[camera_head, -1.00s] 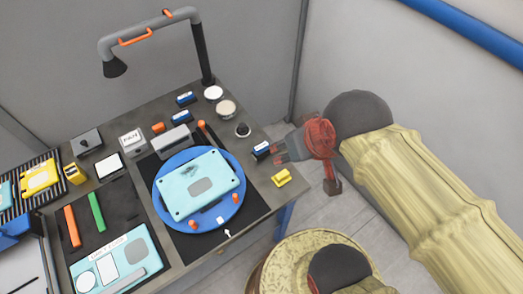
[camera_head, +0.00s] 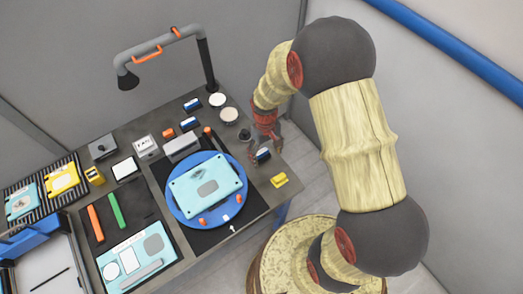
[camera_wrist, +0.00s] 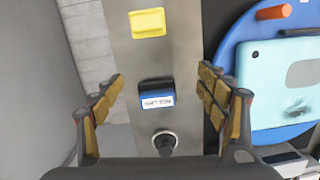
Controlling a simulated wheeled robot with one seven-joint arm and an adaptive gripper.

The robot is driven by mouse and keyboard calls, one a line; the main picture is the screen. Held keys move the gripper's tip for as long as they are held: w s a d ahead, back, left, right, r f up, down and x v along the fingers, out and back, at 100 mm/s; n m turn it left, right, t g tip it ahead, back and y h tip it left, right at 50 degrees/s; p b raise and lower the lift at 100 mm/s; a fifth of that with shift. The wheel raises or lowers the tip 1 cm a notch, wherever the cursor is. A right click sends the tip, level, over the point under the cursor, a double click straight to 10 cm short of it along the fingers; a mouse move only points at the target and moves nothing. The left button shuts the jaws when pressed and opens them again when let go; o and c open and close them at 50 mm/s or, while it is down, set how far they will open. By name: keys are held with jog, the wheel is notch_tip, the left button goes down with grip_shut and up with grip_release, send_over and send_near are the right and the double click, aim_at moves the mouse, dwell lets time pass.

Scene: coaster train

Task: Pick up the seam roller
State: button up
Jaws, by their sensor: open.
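I cannot tell for certain which thing is the seam roller. A short stick with an orange-red handle (camera_head: 208,132), beside the grey box behind the turntable, may be it. My gripper (camera_head: 264,147) is open and empty above the table's right edge. In the wrist view its fingers (camera_wrist: 160,82) stand apart on both sides of a small blue-and-black block (camera_wrist: 156,95) with a white label. A black knob on a pale round base (camera_wrist: 164,141) lies close to that block, nearer the wrist. The block also shows below the gripper in the head view (camera_head: 262,156).
A blue turntable (camera_head: 181,213) bears a light-blue panel (camera_head: 205,184). A yellow block (camera_head: 279,180) sits at the table's right edge. A grey lamp arm (camera_head: 165,45) arches over the back. White round pieces (camera_head: 229,114) and blue blocks (camera_head: 189,123) stand behind.

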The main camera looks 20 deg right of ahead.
aim_at(262, 151)
jog(key=shift+n+t, duration=0.4)
jog(key=shift+t, duration=0.3)
jog(key=w, duration=0.4)
jog(key=shift+w+r, duration=0.15)
jog(key=shift+w, duration=0.1)
jog(key=shift+w+a+f, duration=0.1)
jog(key=shift+f, duration=1.85)
jog(key=shift+w+a+f, duration=0.1)
jog(key=shift+f, duration=1.8)
jog(key=c, duration=1.5)
jog(key=shift+c, duration=0.2)
